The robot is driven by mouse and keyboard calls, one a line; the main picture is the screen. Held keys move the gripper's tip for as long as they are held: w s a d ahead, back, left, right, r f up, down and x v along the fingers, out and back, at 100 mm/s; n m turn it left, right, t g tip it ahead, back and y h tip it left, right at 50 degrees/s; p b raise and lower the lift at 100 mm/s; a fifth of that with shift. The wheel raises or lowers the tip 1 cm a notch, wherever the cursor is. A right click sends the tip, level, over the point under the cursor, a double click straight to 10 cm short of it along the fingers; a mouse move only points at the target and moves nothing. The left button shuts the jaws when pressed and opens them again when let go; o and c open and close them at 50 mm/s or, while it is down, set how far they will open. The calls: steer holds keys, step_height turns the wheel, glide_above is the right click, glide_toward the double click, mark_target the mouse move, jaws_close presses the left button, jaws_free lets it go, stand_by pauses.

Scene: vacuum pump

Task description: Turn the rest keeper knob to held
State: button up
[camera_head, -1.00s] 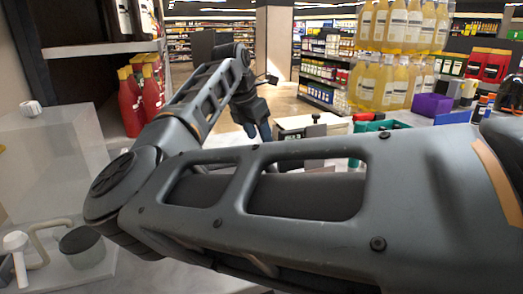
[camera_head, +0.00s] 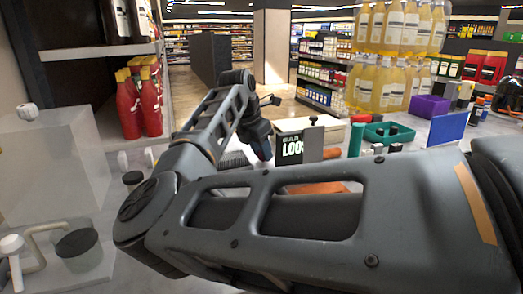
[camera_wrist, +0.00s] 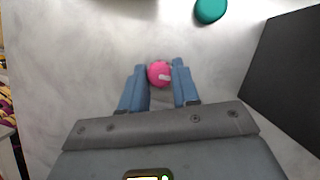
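A round pink knob (camera_wrist: 159,73) with a pale mark on it shows in the wrist view, between the fingertips of my gripper (camera_wrist: 158,68). I cannot tell from its look alone whether it is the rest keeper knob. The two blue fingers stand apart, one on each side of the knob. I cannot tell whether they touch it or are still above it. In the head view my gripper (camera_head: 262,150) points down beyond my forearm, and the knob is hidden there.
A teal round piece (camera_wrist: 210,10) and a dark block (camera_wrist: 288,75) lie near the gripper. A sign (camera_head: 290,147), a teal tray (camera_head: 388,133) and a blue panel (camera_head: 447,130) stand at the right. Red bottles (camera_head: 138,100) stand on the left shelf.

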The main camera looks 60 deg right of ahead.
jaws_close()
steer(key=shift+n, duration=0.4)
steer(key=n+t, duration=0.1)
steer(key=n, duration=0.1)
steer(key=shift+s+n, duration=0.1)
steer(key=shift+n, duration=0.3)
steer(key=n+t+b, duration=0.1)
steer(key=n, duration=0.2)
steer(key=shift+s+n+t, duration=0.1)
steer(key=shift+n+t, duration=0.2)
steer(key=shift+t, duration=0.1)
steer(key=n+t+b, duration=0.1)
steer(key=n, duration=0.1)
steer(key=n+y+b, duration=0.1)
steer(key=n, duration=0.2)
steer(key=shift+s+d+f+t+b, duration=0.1)
steer(key=shift+d+t+b, duration=0.05)
steer(key=shift+t+b, duration=0.25)
steer(key=n+y+b, duration=0.1)
steer(key=n, duration=0.2)
steer(key=n+t+y+b, duration=0.1)
steer(key=n, duration=0.1)
steer(key=shift+n, duration=0.4)
